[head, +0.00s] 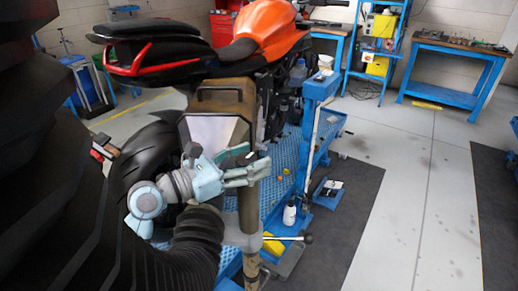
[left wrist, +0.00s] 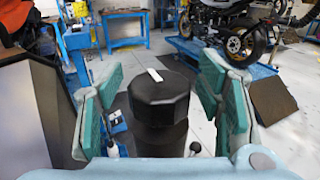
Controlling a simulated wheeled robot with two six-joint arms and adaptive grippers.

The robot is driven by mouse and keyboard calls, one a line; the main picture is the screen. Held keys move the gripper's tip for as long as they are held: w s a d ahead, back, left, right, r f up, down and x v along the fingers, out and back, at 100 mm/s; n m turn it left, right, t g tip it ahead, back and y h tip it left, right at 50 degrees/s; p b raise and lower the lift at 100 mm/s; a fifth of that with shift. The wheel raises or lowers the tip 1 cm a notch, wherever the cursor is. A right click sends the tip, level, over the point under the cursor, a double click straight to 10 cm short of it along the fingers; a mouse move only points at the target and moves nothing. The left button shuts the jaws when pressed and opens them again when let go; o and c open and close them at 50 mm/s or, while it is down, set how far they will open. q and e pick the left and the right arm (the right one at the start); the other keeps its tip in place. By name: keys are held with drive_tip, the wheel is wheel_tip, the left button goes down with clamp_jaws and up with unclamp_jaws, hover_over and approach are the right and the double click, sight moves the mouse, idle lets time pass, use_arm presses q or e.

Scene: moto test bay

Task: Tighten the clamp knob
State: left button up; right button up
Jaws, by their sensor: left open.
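The clamp knob (left wrist: 158,98) is black and many-sided, with a white mark on its top, in the middle of the left wrist view. It stands on a dark round stem. My left gripper (head: 262,170) is open, its pale blue fingers pointing right in the head view. In the left wrist view its teal finger pads (left wrist: 222,95) stand on both sides of the knob, with gaps showing. I cannot make out the knob in the head view. My right gripper is not in view.
An orange and black motorcycle (head: 262,22) stands on a blue lift platform behind the gripper. A blue post (head: 320,90) rises right of it. A white bottle (head: 290,213) stands low by the platform. The grey floor at right is open, before a blue workbench (head: 455,62).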

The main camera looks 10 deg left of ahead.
use_arm(q)
drive_tip(key=shift+s+a, duration=0.15)
drive_tip(key=shift+s, duration=0.15)
drive_tip(key=shift+c, duration=1)
drive_tip(key=shift+a, duration=0.1)
drive_tip(key=c, duration=0.9)
drive_tip(key=shift+f+m+g+h+b, duration=0.1)
drive_tip(key=shift+m+g+h+b, duration=0.35)
drive_tip(key=shift+b, duration=0.5)
drive_tip(key=m+g+h+b, duration=0.1)
drive_tip(key=m+g+b, duration=0.1)
drive_tip(key=g+b, duration=0.1)
drive_tip(key=m+g+h+b, duration=0.2)
drive_tip(key=g+b, duration=0.1)
drive_tip(key=shift+w+m+h, duration=0.1)
drive_tip(key=shift+m+h, duration=0.15)
drive_tip(key=m+g+b, duration=0.1)
drive_tip(key=g, duration=0.1)
drive_tip(key=m+g+b, duration=0.1)
drive_tip(key=g, duration=0.1)
drive_tip(key=shift+m+h, duration=0.3)
drive_tip(key=shift+h, duration=0.1)
drive_tip(key=shift+m+g+b, duration=0.85)
drive_tip(key=shift+m+g, duration=0.55)
drive_tip(key=shift+g, duration=1.15)
